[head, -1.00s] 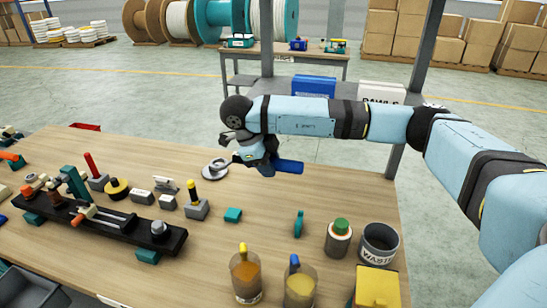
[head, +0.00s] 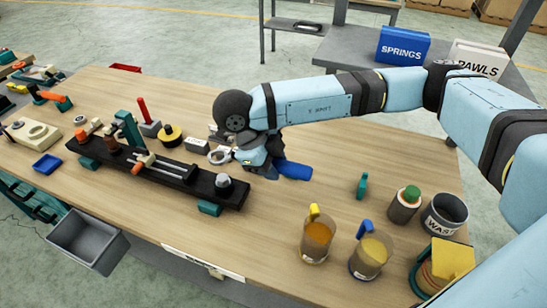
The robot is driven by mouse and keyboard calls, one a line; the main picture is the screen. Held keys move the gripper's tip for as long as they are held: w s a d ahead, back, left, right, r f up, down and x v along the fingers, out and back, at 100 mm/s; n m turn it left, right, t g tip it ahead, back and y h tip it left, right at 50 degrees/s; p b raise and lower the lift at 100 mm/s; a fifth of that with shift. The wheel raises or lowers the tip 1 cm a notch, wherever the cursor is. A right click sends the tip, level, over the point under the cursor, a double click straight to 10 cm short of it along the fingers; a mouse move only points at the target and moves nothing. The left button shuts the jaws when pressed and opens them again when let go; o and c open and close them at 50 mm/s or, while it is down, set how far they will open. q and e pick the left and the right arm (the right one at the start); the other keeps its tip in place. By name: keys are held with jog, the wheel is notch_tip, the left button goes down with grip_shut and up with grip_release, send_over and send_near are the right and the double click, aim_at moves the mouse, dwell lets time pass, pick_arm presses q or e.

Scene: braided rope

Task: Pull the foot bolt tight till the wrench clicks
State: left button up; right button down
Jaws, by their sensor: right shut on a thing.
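My right gripper (head: 254,160) is shut on a blue-ended tool, whose blue end (head: 293,169) sticks out to the right over the bench. The shape suggests the wrench, but its head is hidden behind the gripper. A long black bed (head: 195,184) lies on teal feet at the left middle, with a grey metal knob (head: 224,181) at its near right end. The gripper is behind and right of this knob, apart from it in the picture. I cannot tell which part is the foot bolt. My left gripper is out of view.
Small tools, including a yellow-and-black spool (head: 170,134), stand behind the bed. Two jars (head: 316,238) (head: 371,254), a green-capped can (head: 404,205) and a waste bin (head: 444,214) fill the front right. A grey bin (head: 88,240) hangs at the front edge.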

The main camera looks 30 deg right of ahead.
jog(key=shift+f+b, duration=0.1)
jog(key=shift+b, duration=0.3)
notch_tip(320, 180, down, 6)
jog(key=b, duration=0.5)
jog(key=shift+r, duration=0.2)
jog(key=shift+b, duration=0.35)
dwell(0.5)
jog(key=shift+b, duration=0.4)
dwell(0.5)
